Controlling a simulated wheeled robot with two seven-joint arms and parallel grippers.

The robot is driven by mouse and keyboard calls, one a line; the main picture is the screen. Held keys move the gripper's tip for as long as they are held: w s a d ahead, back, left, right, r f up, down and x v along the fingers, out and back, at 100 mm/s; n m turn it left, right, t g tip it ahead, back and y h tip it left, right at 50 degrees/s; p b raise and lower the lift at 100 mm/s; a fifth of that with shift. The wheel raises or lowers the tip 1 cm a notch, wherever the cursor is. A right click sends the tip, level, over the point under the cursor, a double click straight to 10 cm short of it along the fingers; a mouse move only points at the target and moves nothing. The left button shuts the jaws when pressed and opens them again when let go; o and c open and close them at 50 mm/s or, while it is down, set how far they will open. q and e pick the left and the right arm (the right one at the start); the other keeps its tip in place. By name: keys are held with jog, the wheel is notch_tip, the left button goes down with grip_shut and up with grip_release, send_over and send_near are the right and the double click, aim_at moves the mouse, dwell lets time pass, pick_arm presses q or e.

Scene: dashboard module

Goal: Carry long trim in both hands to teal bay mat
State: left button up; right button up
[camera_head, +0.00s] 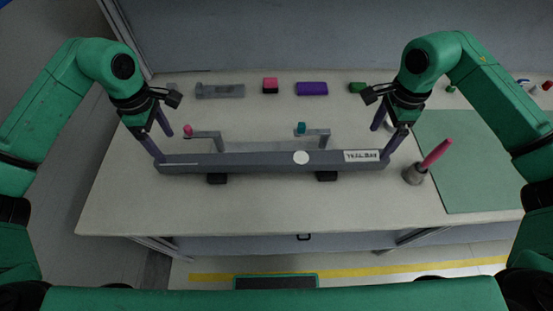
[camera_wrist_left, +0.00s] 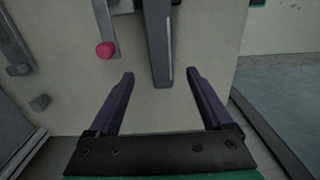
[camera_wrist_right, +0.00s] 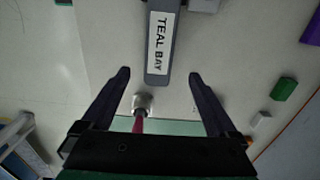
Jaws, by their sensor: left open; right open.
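The long trim (camera_head: 250,161) is a grey bar lying left to right across the table, with a white disc and a label reading TEAL BAY near its right end. My left gripper (camera_head: 160,147) is open at the trim's left end. In the left wrist view the trim's end (camera_wrist_left: 162,70) lies ahead, between the open fingers' lines. My right gripper (camera_head: 391,142) is open at the right end. In the right wrist view the labelled end (camera_wrist_right: 158,65) lies just ahead of the fingertips. The teal bay mat (camera_head: 470,165) is flat at the table's right.
Two black supports (camera_head: 217,179) show under the trim's front edge. Two grey clamps, one with a pink knob (camera_head: 188,130) and one with a teal knob (camera_head: 301,128), stand behind it. A pink-handled tool in a grey holder (camera_head: 414,175) stands between trim and mat. Small blocks line the back.

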aim_at(174, 160)
pick_arm(q)
notch_tip(174, 160, down, 8)
jog(key=shift+s+f, duration=0.1)
pick_arm(e)
notch_tip(174, 160, down, 8)
jog(key=shift+f, duration=0.1)
jog(key=shift+s, duration=0.15)
pick_arm(q)
grip_shut()
pick_arm(e)
jog(key=c, duration=1.4)
grip_shut()
pick_arm(q)
jog(key=shift+r, duration=0.2)
pick_arm(e)
jog(key=shift+r, duration=0.2)
